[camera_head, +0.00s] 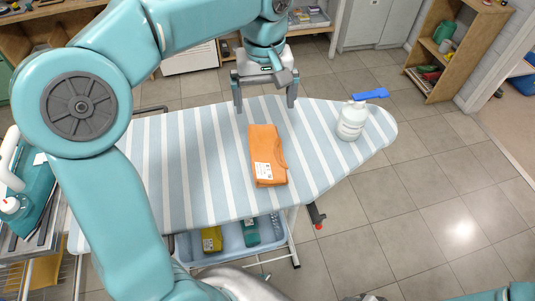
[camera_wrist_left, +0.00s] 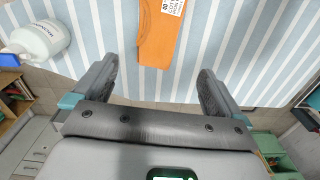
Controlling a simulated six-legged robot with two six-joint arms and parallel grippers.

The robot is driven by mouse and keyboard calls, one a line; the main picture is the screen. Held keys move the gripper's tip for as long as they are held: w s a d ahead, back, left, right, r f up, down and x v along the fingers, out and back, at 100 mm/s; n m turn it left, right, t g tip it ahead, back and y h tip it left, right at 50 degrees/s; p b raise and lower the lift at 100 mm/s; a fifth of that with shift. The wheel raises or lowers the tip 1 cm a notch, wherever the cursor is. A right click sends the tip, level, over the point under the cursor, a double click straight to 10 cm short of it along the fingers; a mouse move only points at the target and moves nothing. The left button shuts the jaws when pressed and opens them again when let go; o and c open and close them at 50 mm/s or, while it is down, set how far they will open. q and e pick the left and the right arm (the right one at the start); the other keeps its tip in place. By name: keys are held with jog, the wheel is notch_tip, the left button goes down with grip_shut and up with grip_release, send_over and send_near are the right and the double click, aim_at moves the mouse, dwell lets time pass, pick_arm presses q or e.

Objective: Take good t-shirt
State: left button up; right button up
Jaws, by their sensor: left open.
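An orange folded t-shirt (camera_head: 265,150) with a white label lies on the striped ironing board (camera_head: 190,165). The t-shirt also shows in the left wrist view (camera_wrist_left: 157,45), at the top between the fingers. My left gripper (camera_head: 265,104) is open and empty above the far edge of the board, just beyond the far end of the t-shirt and apart from it. In the left wrist view its two fingers (camera_wrist_left: 158,85) are spread wide. Only a small teal piece of my own body shows at the bottom right of the head view, and my right gripper cannot be made out.
A white spray bottle (camera_head: 351,120) with a blue top stands on the board right of the t-shirt. A wooden shelf (camera_head: 450,50) stands at the back right. The board left of the t-shirt is clear.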

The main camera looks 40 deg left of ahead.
pick_arm(q)
jog(key=f, duration=0.1)
jog(key=b, duration=0.1)
send_over(267, 148)
notch_tip(267, 148, down, 10)
jog(key=shift+a+r, duration=0.1)
jog(key=shift+s+f, duration=0.25)
jog(key=shift+f, duration=0.2)
jog(key=shift+w+f, duration=0.2)
jog(key=shift+f, duration=2.35)
jog(key=c, duration=0.8)
